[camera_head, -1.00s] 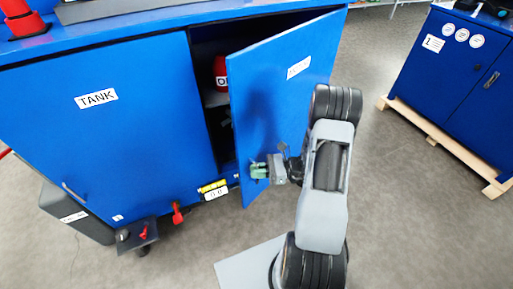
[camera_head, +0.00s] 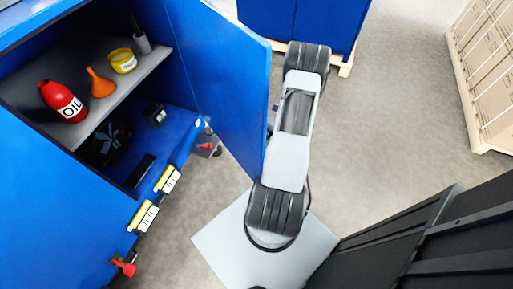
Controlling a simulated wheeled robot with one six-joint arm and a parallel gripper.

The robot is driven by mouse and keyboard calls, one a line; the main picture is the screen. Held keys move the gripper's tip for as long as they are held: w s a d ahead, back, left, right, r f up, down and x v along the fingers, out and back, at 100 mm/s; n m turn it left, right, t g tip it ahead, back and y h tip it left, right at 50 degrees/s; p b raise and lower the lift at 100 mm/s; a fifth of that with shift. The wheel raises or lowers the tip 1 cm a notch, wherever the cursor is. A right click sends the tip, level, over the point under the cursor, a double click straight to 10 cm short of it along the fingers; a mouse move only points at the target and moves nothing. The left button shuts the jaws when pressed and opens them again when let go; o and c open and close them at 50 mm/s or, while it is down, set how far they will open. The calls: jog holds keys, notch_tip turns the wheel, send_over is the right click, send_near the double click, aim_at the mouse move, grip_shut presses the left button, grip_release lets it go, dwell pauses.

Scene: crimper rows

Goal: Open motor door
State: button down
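The motor door (camera_head: 222,85) is a blue panel swung wide open from the blue cabinet, on the right side of its opening. Its inner face shows, and its label is out of view. My arm stands just right of the door, against or close to its outer face. My gripper is almost wholly hidden behind the door's edge; only a small greenish bit shows beside the arm. I cannot tell whether it touches the handle. Inside the cabinet are a red oil bottle (camera_head: 63,102), an orange funnel (camera_head: 100,84) and a yellow tin (camera_head: 123,61) on a grey shelf.
A second blue cabinet (camera_head: 300,20) stands behind on a wooden pallet. A wooden crate (camera_head: 490,75) is at the right, and a dark ribbed object (camera_head: 430,235) at the lower right. Grey floor (camera_head: 400,110) is clear between them. A red valve handle (camera_head: 124,267) sticks out at the lower left.

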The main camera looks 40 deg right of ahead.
jog(key=shift+d+f, duration=0.1)
jog(key=shift+d, duration=0.4)
jog(key=c, duration=1.5)
grip_release()
jog(key=shift+o, duration=0.2)
jog(key=shift+d, duration=0.1)
